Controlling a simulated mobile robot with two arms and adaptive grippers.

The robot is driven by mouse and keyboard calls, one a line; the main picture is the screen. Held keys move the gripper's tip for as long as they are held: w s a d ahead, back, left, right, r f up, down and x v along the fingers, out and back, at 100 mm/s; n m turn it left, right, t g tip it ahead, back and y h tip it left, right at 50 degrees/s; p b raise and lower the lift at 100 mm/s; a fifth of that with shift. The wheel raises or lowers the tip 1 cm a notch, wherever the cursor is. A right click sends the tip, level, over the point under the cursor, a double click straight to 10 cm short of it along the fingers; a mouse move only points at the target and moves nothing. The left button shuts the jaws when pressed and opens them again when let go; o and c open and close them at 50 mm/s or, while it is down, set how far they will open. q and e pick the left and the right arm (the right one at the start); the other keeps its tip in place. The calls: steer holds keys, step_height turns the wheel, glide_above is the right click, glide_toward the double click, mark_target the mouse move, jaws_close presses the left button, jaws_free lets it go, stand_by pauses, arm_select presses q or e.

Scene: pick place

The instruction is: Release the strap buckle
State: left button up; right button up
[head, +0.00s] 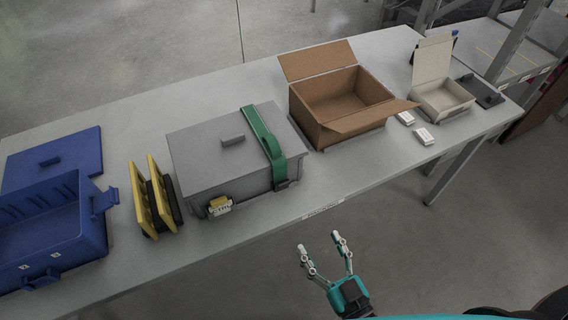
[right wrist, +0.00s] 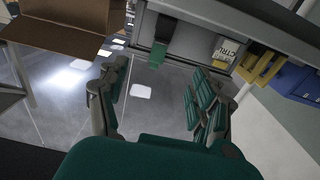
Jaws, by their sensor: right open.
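A grey lidded box (head: 205,160) stands on the table with a green strap (head: 262,132) running across its lid and down its front side. A small dark part, perhaps the buckle (head: 284,184), shows at the strap's lower front end; its details are too small to tell. In the right wrist view the green strap (right wrist: 157,53) hangs on the side of the grey box (right wrist: 190,40). My right gripper (head: 318,238) is open and empty, in front of the table edge and apart from the box. Its fingers also frame the right wrist view (right wrist: 158,92). My left gripper is not in view.
An open cardboard box (head: 330,100) stands right of the grey box, with small white packs (head: 424,137) and an open white carton (head: 440,98) beyond. Yellow-black holders (head: 146,200) and an open blue case (head: 45,235) stand to the left. Floor before the table is clear.

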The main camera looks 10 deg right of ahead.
steer(key=p+x, duration=0.1)
steer(key=x, duration=0.7)
steer(key=p+x, duration=0.1)
steer(key=x, duration=0.6)
steer(key=shift+w+a+f, duration=0.1)
steer(key=shift+w+a, duration=0.2)
steer(key=shift+a, duration=0.05)
steer(key=shift+w+a, duration=0.15)
steer(key=shift+w, duration=0.25)
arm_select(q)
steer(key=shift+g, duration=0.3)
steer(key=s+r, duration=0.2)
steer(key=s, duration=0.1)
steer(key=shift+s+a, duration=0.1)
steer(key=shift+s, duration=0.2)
